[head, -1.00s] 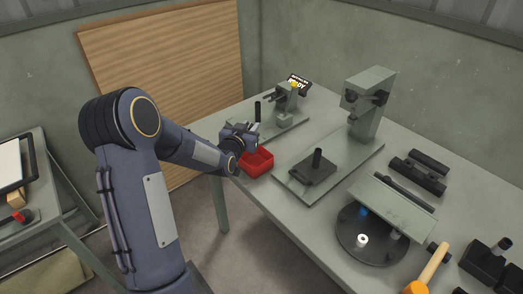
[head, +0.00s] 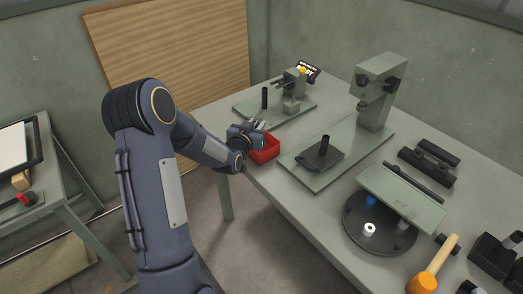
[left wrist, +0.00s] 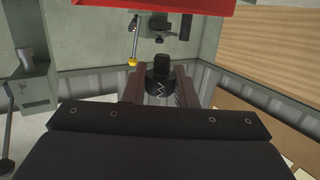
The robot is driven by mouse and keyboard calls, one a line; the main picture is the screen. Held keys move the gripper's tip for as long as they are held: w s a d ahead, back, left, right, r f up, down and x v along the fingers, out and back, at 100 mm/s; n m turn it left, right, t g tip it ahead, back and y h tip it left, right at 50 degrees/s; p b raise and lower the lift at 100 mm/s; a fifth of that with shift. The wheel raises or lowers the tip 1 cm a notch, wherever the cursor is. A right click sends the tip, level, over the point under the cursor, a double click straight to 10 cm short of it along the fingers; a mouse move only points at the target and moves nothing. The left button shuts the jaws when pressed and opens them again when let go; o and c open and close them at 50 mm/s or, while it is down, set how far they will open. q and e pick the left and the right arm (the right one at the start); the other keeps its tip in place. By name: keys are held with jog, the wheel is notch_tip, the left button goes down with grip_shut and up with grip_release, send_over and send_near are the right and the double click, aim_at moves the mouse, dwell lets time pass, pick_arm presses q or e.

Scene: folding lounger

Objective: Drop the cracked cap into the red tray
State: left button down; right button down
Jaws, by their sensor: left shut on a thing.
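My left gripper (head: 261,128) hangs over the back left part of the red tray (head: 267,153), at the near left edge of the workbench, and hides part of its inside. In the left wrist view the two brown fingers (left wrist: 160,92) are shut on the cracked cap (left wrist: 158,82), a small black round piece with a white zigzag crack mark. The red tray also shows as a red band (left wrist: 150,7) along the top of the left wrist view. The cap cannot be made out in the head view. My right gripper is not in view.
A green press (head: 376,88) and a smaller fixture (head: 293,84) stand behind the tray. A black turntable (head: 352,232) with a white ring piece and an orange mallet (head: 422,282) are at the right front. A side table (head: 62,190) stands at far left.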

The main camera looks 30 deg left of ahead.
pick_arm(q)
jog(key=c, duration=1.1)
grip_release()
jog(key=b+v, duration=0.2)
jog(key=v, duration=0.5)
jog(key=shift+s, duration=0.4)
jog(key=shift+d+r, duration=0.1)
jog(key=s+d+r+g+h, duration=0.1)
jog(key=s+d, duration=0.4)
jog(key=s, duration=0.5)
jog(key=s+d+r+g+h, duration=0.1)
jog(key=s+d+g+h, duration=0.2)
jog(key=s, duration=0.7)
jog(key=s+d+r+g+h, duration=0.1)
jog(key=s+d+g, duration=0.5)
jog(key=s, duration=0.4)
jog(key=shift+d+h, duration=0.4)
jog(key=shift+d, duration=0.5)
